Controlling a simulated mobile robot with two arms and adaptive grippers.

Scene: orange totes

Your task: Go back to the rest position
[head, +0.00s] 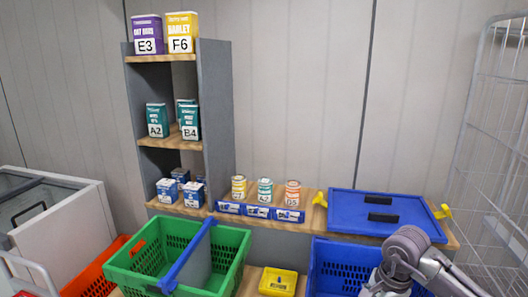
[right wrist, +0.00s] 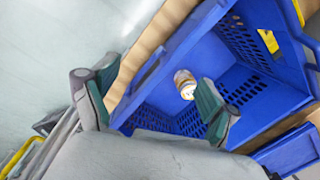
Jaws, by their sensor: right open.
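My right gripper (right wrist: 146,88) is open in the right wrist view, its two green-grey fingers spread apart with nothing between them. In the head view my right arm comes in at the lower right, and its grey end covers part of a blue crate (head: 335,262). In the right wrist view the blue crate (right wrist: 165,75) lies beyond the fingers. A small can (right wrist: 184,84) with a pale label is inside it, close to the right finger but apparently beyond it. My left gripper is not in view.
Behind are a shelf (head: 218,110) with boxes, cans on a ledge, and a blue lid (head: 350,210). A wire cage (head: 490,150) stands right.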

